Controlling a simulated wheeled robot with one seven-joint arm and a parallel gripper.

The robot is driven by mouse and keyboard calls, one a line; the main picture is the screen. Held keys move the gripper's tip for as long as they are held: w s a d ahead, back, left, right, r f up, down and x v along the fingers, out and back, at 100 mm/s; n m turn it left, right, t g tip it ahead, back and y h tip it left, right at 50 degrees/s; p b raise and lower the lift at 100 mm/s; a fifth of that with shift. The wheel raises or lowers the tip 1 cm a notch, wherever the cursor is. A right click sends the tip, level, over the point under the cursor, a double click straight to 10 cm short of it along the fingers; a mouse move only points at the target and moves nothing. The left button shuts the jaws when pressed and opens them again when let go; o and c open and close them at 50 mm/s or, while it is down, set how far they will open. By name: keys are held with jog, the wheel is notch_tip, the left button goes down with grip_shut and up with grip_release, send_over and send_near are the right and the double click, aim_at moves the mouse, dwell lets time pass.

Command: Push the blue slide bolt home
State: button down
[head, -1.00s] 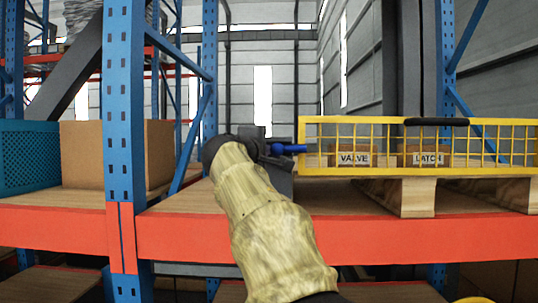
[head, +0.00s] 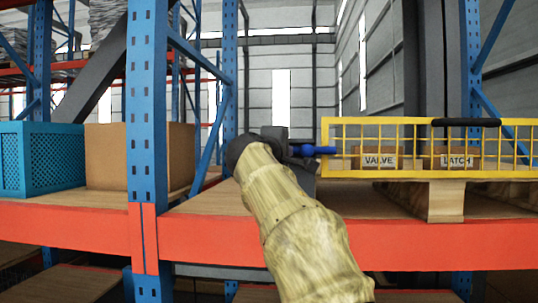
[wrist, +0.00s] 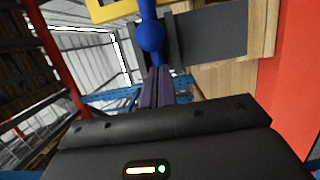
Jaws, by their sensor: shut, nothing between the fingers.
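The blue slide bolt (head: 320,150) lies level at the left end of the yellow mesh gate (head: 400,173), by a dark grey bracket. In the wrist view the bolt has a round blue knob (wrist: 151,36) at its near end, between dark grey bracket plates (wrist: 215,34). My gripper (wrist: 158,70) is shut and empty. Its fingertips point at the knob from just below it in that view; I cannot tell whether they touch. In the head view my pale-sleeved arm reaches up to the bracket and hides most of the gripper.
Boxes labelled VALVE (head: 380,159) and LATCH (head: 458,159) sit behind the gate on a wooden pallet (head: 446,200). A blue upright (head: 147,120) and an orange beam (head: 400,245) frame the shelf. A blue crate (head: 40,158) and a cardboard box (head: 105,155) stand left.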

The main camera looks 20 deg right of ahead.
jog(key=w+a+b+v, duration=0.1)
jog(key=b+v, duration=0.4)
jog(key=v, duration=0.5)
jog(key=shift+a, duration=0.55)
jog(key=shift+s, duration=0.1)
jog(key=shift+a, duration=0.1)
